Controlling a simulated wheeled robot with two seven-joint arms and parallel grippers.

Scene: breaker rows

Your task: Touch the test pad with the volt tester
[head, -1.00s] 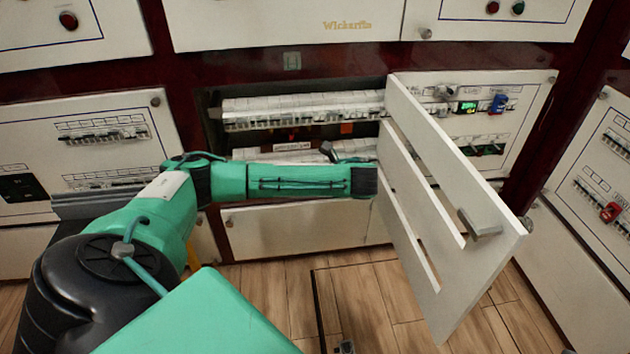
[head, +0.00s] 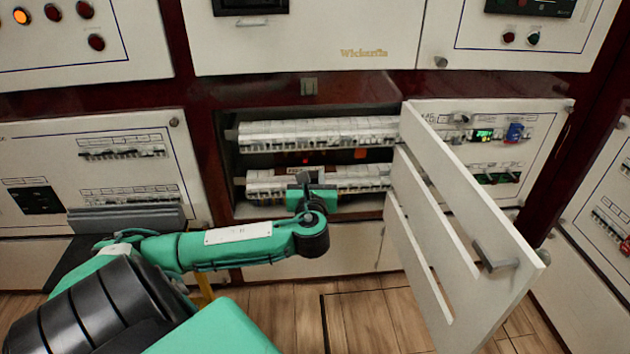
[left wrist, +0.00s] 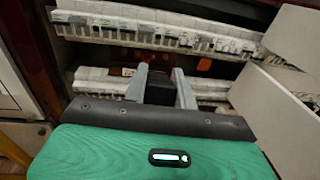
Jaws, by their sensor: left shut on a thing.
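My left gripper (head: 303,182) is in front of the open cabinet bay, at the lower breaker row (head: 345,176), with its arm reaching in from the left. In the left wrist view its two grey fingers (left wrist: 161,82) are shut on a dark block, which I take for the volt tester (left wrist: 160,90). The tester's tip is hidden. Between the two breaker rows is a dark recess with a small red light (head: 308,160) and an orange piece (head: 360,154), which also shows in the left wrist view (left wrist: 204,64). I cannot tell which part is the test pad. My right gripper is out of view.
The slotted white door (head: 455,225) stands open right of the bay, its handle (head: 494,256) facing outward. The upper breaker row (head: 318,133) runs above the recess. Closed panels (head: 120,165) flank the bay. Wooden floor (head: 375,315) shows below.

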